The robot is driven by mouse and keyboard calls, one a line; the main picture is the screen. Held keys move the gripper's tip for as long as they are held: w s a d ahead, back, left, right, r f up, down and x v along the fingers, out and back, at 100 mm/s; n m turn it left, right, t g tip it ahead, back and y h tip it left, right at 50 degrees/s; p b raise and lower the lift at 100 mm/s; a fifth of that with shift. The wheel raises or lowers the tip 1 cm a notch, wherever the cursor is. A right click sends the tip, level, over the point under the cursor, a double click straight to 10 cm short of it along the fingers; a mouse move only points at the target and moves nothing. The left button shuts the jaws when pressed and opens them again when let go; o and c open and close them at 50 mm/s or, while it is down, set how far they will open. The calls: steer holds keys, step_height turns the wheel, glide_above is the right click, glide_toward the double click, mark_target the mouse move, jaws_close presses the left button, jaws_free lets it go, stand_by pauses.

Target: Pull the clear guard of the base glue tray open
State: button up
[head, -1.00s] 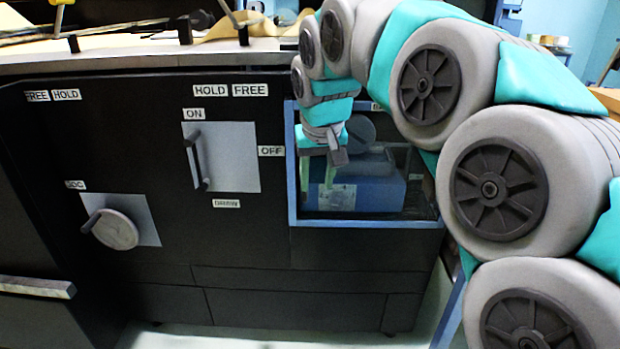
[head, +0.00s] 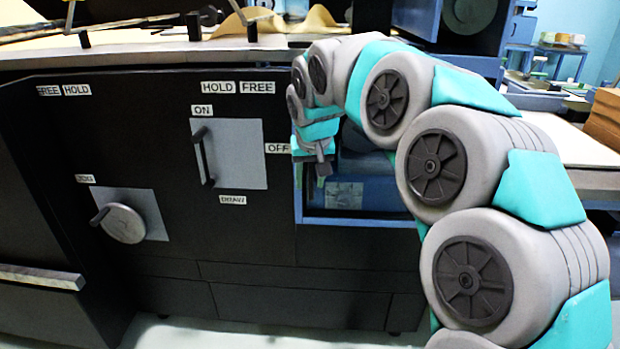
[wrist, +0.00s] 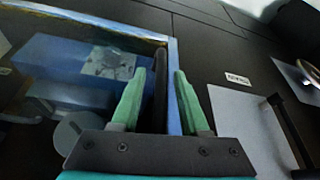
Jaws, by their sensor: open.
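The clear guard is a see-through panel in a blue frame (head: 362,220) on the dark machine front. In the wrist view its blue edge (wrist: 174,55) runs up beside a dark upright bar (wrist: 160,85), which looks like its handle. My gripper (wrist: 159,75) is open, with one green finger on each side of the bar. Whether either finger touches the bar is unclear. In the head view my gripper (head: 311,178) is at the guard's left edge. Behind the panel a blue box (wrist: 70,65) with a pale label shows. My arm hides the guard's upper right.
Left of the guard is a grey plate with an upright handle (head: 204,157). Lower left is a round knob (head: 122,223) on another plate. A worktop edge (head: 150,58) runs above the machine front. The floor in front is clear.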

steer(key=shift+f, duration=0.1)
jaws_close()
stand_by(0.3)
stand_by(1.1)
